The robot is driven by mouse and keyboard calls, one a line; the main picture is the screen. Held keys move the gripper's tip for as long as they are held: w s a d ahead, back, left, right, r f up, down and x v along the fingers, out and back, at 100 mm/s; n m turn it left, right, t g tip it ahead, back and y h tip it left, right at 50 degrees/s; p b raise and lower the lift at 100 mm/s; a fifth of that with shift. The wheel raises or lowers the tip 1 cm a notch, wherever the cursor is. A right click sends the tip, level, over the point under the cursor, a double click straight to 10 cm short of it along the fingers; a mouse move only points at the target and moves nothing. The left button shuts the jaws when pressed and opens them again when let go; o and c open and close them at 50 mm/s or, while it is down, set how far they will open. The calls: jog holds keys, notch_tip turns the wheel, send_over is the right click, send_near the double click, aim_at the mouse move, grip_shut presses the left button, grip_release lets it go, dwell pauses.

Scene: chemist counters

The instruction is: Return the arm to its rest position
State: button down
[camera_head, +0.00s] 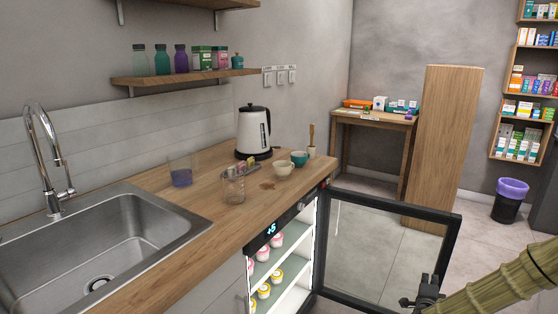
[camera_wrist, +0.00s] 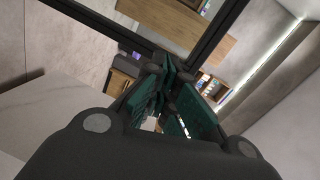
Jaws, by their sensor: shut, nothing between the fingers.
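My gripper (camera_head: 425,288) is at the lower right of the head view, beside the free side of the open glass fridge door (camera_head: 385,240). In the wrist view my gripper (camera_wrist: 168,72) is shut, its dark green finger pads close together with nothing between them. The black door frame (camera_wrist: 105,25) crosses the upper left of the wrist view near the fingertips. I cannot tell whether the gripper touches the frame. My arm comes in from the right edge of the head view.
The open fridge (camera_head: 275,265) holds pink- and yellow-lidded jars under the wooden counter (camera_head: 160,215). On the counter are a kettle (camera_head: 253,132), a glass beaker (camera_head: 180,170), a measuring jug (camera_head: 234,188) and cups. A wooden cabinet (camera_head: 440,150) and a bin (camera_head: 509,200) stand behind. Floor beyond the door is clear.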

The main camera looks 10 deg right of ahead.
jog(key=s+a+f+n+g+y, duration=0.1)
jog(key=s+a+f+n+y, duration=0.25)
jog(key=a, duration=0.55)
jog(key=s+a+f+n+y, duration=0.1)
jog(key=a+f+n+y, duration=0.2)
jog(key=a+f+n, duration=0.35)
jog(key=s+a+f+n+g+y, duration=0.2)
jog(key=s+a+f+n, duration=0.15)
jog(key=s+a, duration=0.35)
jog(key=s+a+f+n+g+y, duration=0.1)
jog(key=s+a+f+n+g, duration=0.15)
jog(key=s+a+f, duration=0.45)
jog(key=s+a+n+g, duration=0.3)
jog(key=s+n+g, duration=0.1)
jog(key=s, duration=0.8)
jog(key=s+a+n+g, duration=0.3)
jog(key=s+a+g, duration=0.1)
jog(key=s, duration=0.9)
notch_tip(320, 180, up, 12)
jog(key=p, duration=1.2)
jog(key=shift+w+f, duration=0.2)
jog(key=shift+w, duration=0.1)
jog(key=shift+t+y, duration=0.25)
